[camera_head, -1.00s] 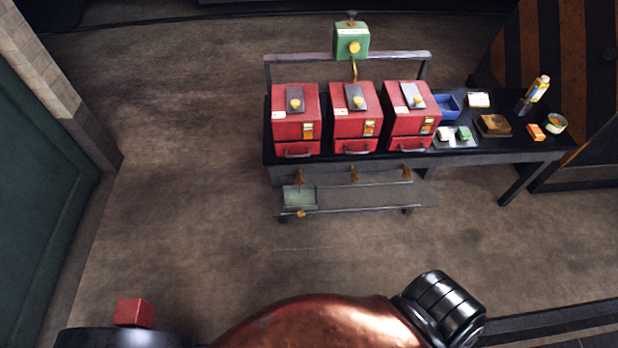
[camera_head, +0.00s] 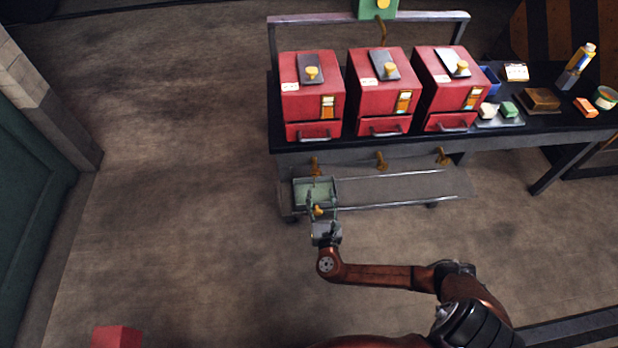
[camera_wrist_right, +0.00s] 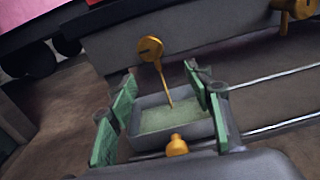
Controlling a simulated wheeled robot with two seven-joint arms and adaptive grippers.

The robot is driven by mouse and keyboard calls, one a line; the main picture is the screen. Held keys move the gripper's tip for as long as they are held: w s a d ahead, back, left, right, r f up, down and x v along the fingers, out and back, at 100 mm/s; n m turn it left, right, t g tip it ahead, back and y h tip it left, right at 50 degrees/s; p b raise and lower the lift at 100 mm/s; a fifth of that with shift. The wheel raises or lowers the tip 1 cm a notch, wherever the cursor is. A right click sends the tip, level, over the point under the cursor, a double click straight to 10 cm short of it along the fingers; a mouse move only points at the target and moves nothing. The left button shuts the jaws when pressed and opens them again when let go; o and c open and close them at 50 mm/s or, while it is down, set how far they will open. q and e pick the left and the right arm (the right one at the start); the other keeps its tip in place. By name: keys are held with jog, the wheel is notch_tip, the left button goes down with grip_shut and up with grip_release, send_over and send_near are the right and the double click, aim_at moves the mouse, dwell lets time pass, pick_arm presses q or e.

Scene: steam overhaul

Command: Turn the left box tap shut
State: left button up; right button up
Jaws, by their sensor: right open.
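The left red box (camera_head: 312,100) stands on the bench, with its brass tap (camera_head: 315,165) on the bench front below it. In the right wrist view this tap (camera_wrist_right: 150,48) has a round head facing me, and a thin golden strand runs down from it into a green-floored tray (camera_wrist_right: 168,118). My right gripper (camera_head: 322,197) is open, its green-padded fingers on either side of the tray. In the wrist view the fingertips (camera_wrist_right: 160,80) are apart and empty, below and short of the tap head. My left gripper is out of view.
Two more red boxes (camera_head: 381,95) stand to the right, with brass taps (camera_head: 381,160) below. A low shelf (camera_head: 400,188) with rails runs under the bench. A small brass knob (camera_wrist_right: 177,146) sits at the tray's near side.

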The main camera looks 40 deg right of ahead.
aim_at(316, 175)
jog(key=shift+n+t, duration=0.3)
jog(key=w, duration=0.1)
jog(key=w+d+r+b, duration=0.1)
jog(key=w, duration=0.1)
jog(key=w+b, duration=0.1)
jog(key=shift+w+d+r, duration=0.15)
jog(key=shift+d, duration=0.2)
jog(key=b+x, duration=0.1)
jog(key=x, duration=0.1)
jog(key=shift+w+d+r, duration=0.1)
jog(key=shift+w+d, duration=0.05)
jog(key=shift+w, duration=0.1)
jog(key=shift+w+d+r, duration=0.1)
jog(key=shift+w+d, duration=0.05)
jog(key=shift+w, duration=0.1)
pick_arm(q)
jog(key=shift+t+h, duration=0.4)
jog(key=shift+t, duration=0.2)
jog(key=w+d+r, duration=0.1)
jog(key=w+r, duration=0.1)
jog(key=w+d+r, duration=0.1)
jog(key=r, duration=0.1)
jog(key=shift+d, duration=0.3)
pick_arm(e)
jog(key=c, duration=1.2)
